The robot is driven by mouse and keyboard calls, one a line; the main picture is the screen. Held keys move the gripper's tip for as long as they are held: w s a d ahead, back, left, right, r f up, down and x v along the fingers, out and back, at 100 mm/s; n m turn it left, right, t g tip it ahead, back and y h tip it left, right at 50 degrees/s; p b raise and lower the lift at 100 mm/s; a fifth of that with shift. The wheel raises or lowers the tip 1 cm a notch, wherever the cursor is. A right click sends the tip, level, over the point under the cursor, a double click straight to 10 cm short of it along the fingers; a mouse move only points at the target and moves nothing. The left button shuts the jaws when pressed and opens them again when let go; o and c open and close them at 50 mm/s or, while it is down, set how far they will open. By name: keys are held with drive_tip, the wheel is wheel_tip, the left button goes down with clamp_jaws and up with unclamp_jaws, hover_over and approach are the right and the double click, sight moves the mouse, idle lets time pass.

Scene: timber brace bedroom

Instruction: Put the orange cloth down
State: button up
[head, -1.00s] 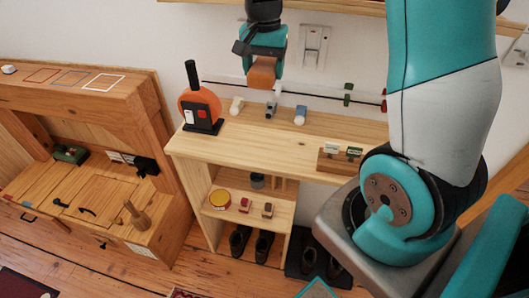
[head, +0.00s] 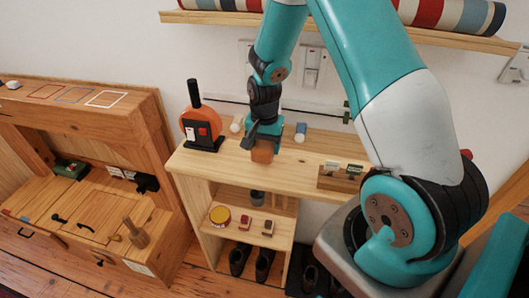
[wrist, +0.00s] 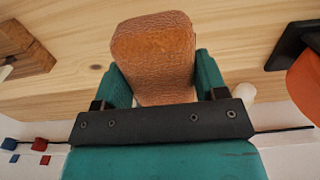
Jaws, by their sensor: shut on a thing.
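The orange cloth (head: 262,152) looks like a small folded block with a wrinkled surface. My gripper (head: 263,140) is shut on it, and the cloth sticks out below the fingers over the front part of the wooden shelf top (head: 225,160). In the wrist view the cloth (wrist: 153,55) sits between the two teal fingers, with the pale wood behind it. I cannot tell whether the cloth touches the wood.
A black stand with an orange disc (head: 203,130) stands at the shelf top's left end. White and blue-capped pieces (head: 300,132) lie behind my gripper. A wooden card holder (head: 340,177) is to the right. Bare wood lies between them.

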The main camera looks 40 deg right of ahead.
drive_tip(key=shift+f, duration=1.75)
drive_tip(key=shift+f, duration=0.1)
drive_tip(key=o, duration=0.9)
